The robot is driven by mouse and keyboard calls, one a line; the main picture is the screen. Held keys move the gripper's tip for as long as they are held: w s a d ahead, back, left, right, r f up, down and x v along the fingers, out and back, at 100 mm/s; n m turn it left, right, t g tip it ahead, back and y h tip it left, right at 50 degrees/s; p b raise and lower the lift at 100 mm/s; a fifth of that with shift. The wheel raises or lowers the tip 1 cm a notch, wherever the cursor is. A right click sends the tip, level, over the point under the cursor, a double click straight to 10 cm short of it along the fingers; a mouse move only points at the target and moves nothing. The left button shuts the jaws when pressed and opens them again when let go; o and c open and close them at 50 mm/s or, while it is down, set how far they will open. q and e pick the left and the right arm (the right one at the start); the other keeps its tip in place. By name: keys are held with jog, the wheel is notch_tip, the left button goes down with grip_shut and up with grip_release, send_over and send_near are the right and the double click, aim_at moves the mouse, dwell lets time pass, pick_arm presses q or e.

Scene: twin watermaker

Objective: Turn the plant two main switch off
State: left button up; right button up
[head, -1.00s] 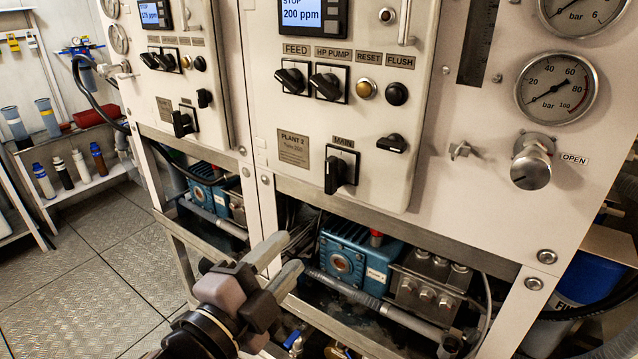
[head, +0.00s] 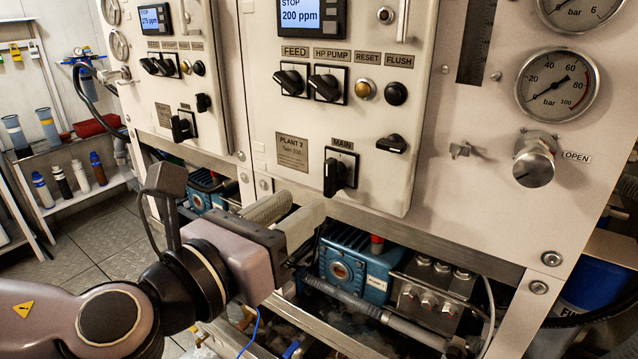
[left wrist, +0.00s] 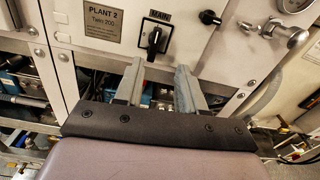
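The plant two main switch (head: 335,174) is a black rotary knob under the MAIN label, to the right of the PLANT 2 plate (head: 292,152). Its handle points up and down. In the left wrist view the switch (left wrist: 155,40) is just beyond the fingertips and between them in the picture. My left gripper (head: 298,212) is below and left of the switch, apart from it. In the left wrist view its two fingers (left wrist: 160,70) are spread with nothing between them. My right gripper is not in view.
Above the switch are the FEED knob (head: 292,79), the HP PUMP knob (head: 328,84) and the FLUSH button (head: 396,93). A black lever (head: 392,143) is to the right. The blue pump (head: 350,265) is in the opening below the panel.

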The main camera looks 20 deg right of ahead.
aim_at(326, 177)
pick_arm(q)
jog(key=shift+m, duration=0.4)
jog(key=shift+w+a+r+p+x, duration=0.1)
jog(key=shift+p+x, duration=0.15)
jog(key=shift+x, duration=0.9)
jog(key=shift+w+a+r+p+x, duration=0.1)
jog(key=shift+w+p+x, duration=0.1)
jog(key=shift+x, duration=0.95)
jog(key=shift+w+a+r+p+x, duration=0.1)
jog(key=shift+p+x, duration=0.15)
jog(key=shift+x, duration=0.9)
grip_shut()
